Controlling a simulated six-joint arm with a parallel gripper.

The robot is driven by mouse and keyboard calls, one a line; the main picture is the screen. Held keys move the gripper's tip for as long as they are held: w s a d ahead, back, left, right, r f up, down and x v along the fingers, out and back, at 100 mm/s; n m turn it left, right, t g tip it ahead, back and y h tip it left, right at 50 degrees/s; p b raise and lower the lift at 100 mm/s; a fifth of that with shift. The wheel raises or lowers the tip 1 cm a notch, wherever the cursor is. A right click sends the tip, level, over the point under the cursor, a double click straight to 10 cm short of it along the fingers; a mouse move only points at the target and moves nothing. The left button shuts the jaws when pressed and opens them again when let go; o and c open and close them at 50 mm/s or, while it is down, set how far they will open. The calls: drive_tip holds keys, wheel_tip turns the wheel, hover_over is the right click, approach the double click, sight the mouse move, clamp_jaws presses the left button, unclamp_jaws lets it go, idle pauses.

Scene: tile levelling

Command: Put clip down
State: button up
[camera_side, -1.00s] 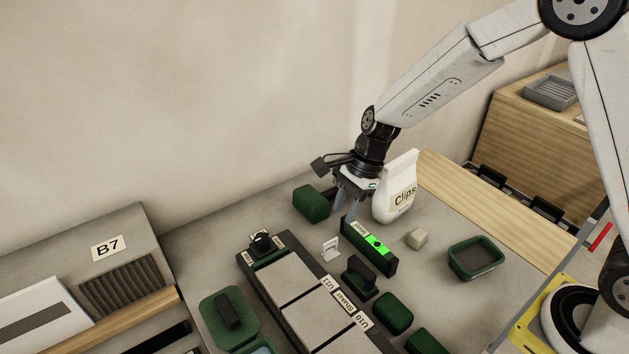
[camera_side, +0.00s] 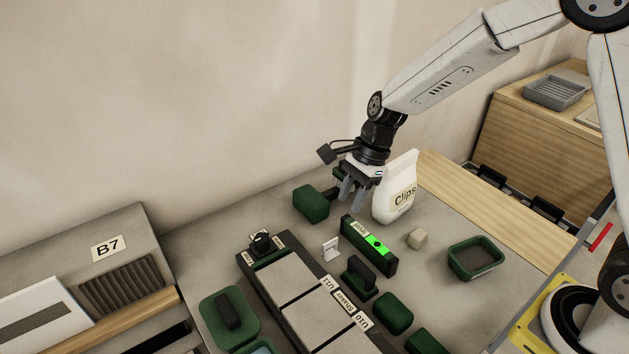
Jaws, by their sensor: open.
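A small white clip (camera_side: 331,248) stands on the grey table, between the tile frame and the black level with the green display. My gripper (camera_side: 352,200) is open and empty. It hangs above and behind the level, up and to the right of the clip and apart from it. The white Clips bag (camera_side: 398,190) stands upright just right of my gripper, whose fingers overlap its left edge in the picture. Whether they touch the bag I cannot tell.
The level (camera_side: 369,246) lies right of the clip. A dark frame holds grey tiles (camera_side: 285,282). Green blocks (camera_side: 311,204) and a green tray (camera_side: 476,258) stand around. Bare table shows between the cube and the tray.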

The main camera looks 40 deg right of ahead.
drive_tip(key=s+d+n+t+h, duration=0.2)
drive_tip(key=s+d+n+h, duration=0.2)
drive_tip(key=s+d+n, duration=0.5)
drive_tip(key=s+n, duration=0.5)
drive_tip(key=n, duration=0.3)
drive_tip(key=shift+d+r+n+t, duration=0.15)
drive_tip(key=shift+r+n+t, duration=0.15)
drive_tip(key=shift+n, duration=0.1)
